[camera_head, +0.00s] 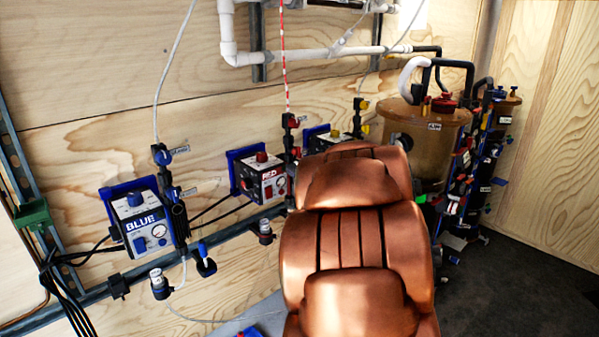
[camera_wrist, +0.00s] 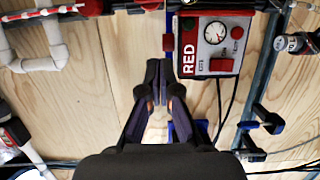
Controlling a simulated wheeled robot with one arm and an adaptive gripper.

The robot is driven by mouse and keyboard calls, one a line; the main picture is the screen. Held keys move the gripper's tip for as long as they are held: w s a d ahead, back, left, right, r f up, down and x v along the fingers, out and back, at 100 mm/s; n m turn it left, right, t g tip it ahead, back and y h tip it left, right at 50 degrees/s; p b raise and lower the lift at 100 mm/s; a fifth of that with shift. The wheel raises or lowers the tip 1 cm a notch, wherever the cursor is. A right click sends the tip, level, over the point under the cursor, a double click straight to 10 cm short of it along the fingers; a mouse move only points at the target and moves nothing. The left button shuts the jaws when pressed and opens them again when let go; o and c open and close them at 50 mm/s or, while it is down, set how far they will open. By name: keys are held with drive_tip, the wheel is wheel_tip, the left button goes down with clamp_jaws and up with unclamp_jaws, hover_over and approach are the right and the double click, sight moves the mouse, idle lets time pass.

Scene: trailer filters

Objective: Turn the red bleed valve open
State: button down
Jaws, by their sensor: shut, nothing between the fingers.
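The RED control box (camera_head: 262,178), with a red knob on top, is mounted on the plywood wall in the head view. Beside it, a black fitting carries a red valve (camera_head: 291,121) below a red-and-white tube; I cannot tell for certain that this is the bleed valve. In the wrist view the RED box (camera_wrist: 212,45) appears upper right, turned on its side, with a gauge and red switch. My gripper (camera_wrist: 156,82) is shut and empty, its fingertips just left of that box in front of bare plywood. In the head view my copper-coloured arm hides the gripper.
The BLUE box (camera_head: 143,228) and its blue valve fittings stand left on the same rail. White pipes (camera_head: 300,55) run above. A brown filter tank (camera_head: 426,135) with crowded fittings stands right. Black cables hang along the wall.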

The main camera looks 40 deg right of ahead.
sight(298, 152)
drive_tip(key=shift+w+d+p, duration=0.75)
drive_tip(key=shift+w+d, duration=0.3)
drive_tip(key=shift+d, duration=0.3)
drive_tip(key=shift+w+d+p, duration=0.7)
drive_tip(key=shift+w+d, duration=0.35)
drive_tip(key=shift+d, duration=0.25)
drive_tip(key=shift+f+b, duration=0.2)
drive_tip(key=shift+b, duration=0.55)
drive_tip(key=shift+r+n, duration=0.1)
drive_tip(key=shift+n, duration=0.2)
